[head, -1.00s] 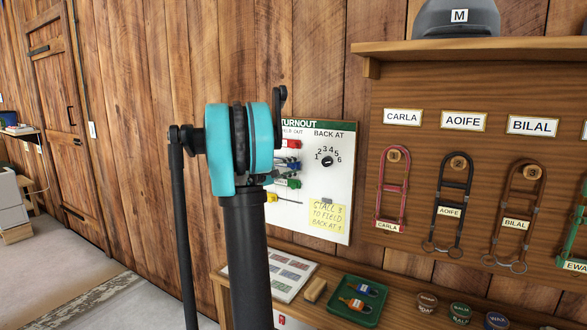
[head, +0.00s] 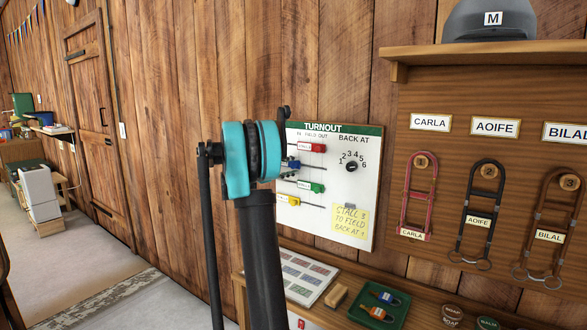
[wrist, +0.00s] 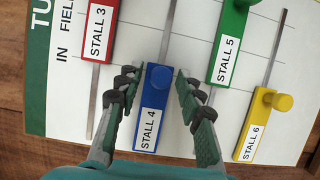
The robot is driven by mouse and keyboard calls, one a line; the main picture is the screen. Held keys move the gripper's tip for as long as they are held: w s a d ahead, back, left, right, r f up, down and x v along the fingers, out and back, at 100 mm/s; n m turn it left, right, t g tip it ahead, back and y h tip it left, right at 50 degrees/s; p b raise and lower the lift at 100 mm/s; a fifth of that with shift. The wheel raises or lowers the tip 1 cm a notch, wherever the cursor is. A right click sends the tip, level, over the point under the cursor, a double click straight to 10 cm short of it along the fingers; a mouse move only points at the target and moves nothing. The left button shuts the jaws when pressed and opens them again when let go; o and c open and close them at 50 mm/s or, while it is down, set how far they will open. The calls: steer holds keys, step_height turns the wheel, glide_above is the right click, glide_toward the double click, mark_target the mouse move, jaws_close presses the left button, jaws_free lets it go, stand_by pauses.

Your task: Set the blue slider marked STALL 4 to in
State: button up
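The blue slider (wrist: 150,115), labelled STALL 4, lies between the fingers of my gripper (wrist: 158,84) in the wrist view. The fingers are open, one on each side of its round knob, with a small gap showing on both sides. Its slot runs up the picture from the slider; the lower end is hidden by my gripper. In the head view the blue slider (head: 293,163) is at the left part of its row, about under IN on the white TURNOUT board (head: 345,215). My gripper is mostly hidden behind my arm there.
Red STALL 3 (wrist: 98,30) and green STALL 5 (wrist: 226,62) sliders flank the blue one, both farther toward OUT. Yellow STALL 6 (wrist: 255,125) is at lower right. A shelf below holds a green tray (head: 395,322). Hanging halters are to the right.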

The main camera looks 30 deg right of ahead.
steer(key=shift+s, duration=0.1)
steer(key=a, duration=1.2)
stand_by(0.4)
steer(key=s+a+f+t+y, duration=0.2)
steer(key=s+a+f+y, duration=0.7)
steer(key=s+a+f, duration=0.6)
steer(key=s+a+f+t+y, duration=0.2)
steer(key=s+a+f+y, duration=0.7)
steer(key=s+a+f, duration=0.5)
steer(key=s+f, duration=0.4)
steer(key=s, duration=0.1)
steer(key=shift+a, duration=0.4)
